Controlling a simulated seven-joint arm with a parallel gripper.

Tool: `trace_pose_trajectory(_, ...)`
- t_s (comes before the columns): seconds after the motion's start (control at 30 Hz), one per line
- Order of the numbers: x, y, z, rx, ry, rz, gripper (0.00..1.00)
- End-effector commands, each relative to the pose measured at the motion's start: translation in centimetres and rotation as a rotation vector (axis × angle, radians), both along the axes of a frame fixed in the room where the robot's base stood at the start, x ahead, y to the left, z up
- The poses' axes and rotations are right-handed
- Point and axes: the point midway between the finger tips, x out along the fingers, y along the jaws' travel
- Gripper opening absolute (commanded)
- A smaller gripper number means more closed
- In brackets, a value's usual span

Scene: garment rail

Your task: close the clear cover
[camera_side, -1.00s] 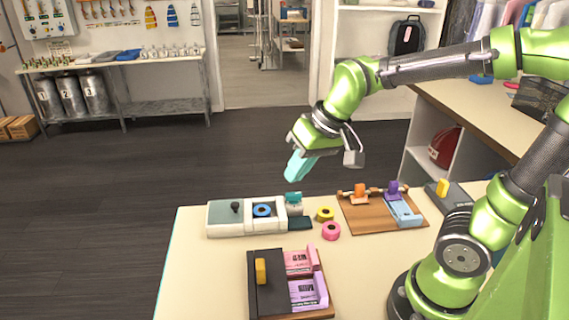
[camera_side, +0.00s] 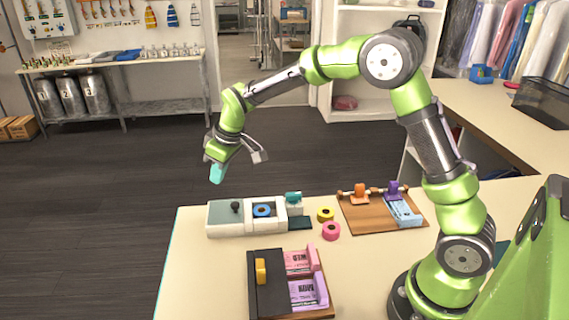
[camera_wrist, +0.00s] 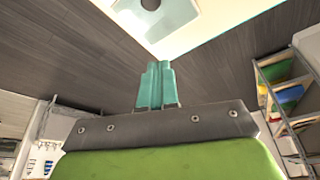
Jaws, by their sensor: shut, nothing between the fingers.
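The clear cover (camera_side: 224,214) is a greyish see-through panel with a black knob (camera_side: 235,206). It lies over the left part of a white tray (camera_side: 240,231) on the table. To its right, a blue ring (camera_side: 262,210) sits uncovered in the tray. In the wrist view the cover (camera_wrist: 178,10) shows at the top edge, partly cut off. My gripper (camera_side: 216,180) has teal fingers pressed together and empty. It hangs in the air near the tray's left end, apart from the cover. The fingers also show in the wrist view (camera_wrist: 158,68).
A teal block (camera_side: 293,197) stands at the tray's right end. Yellow (camera_side: 325,214) and pink (camera_side: 331,231) rolls lie beside it. A wooden board (camera_side: 370,222) with coloured clips is at the right. A dark sliding-panel box (camera_side: 268,290) is in front. The table's left strip is clear.

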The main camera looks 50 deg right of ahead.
Motion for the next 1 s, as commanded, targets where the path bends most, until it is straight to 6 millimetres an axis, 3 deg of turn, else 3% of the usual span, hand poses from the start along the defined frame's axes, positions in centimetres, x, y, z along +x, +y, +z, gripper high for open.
trace_pose_trajectory(0.27,1.8,0.6,-5.8,0.001,0.003,-0.002,0.00)
trace_pose_trajectory(0.53,-1.3,-0.4,-5.9,0.001,0.000,-0.003,0.00)
trace_pose_trajectory(1.0,-1.9,-0.6,-6.0,0.001,-0.001,-0.003,0.00)
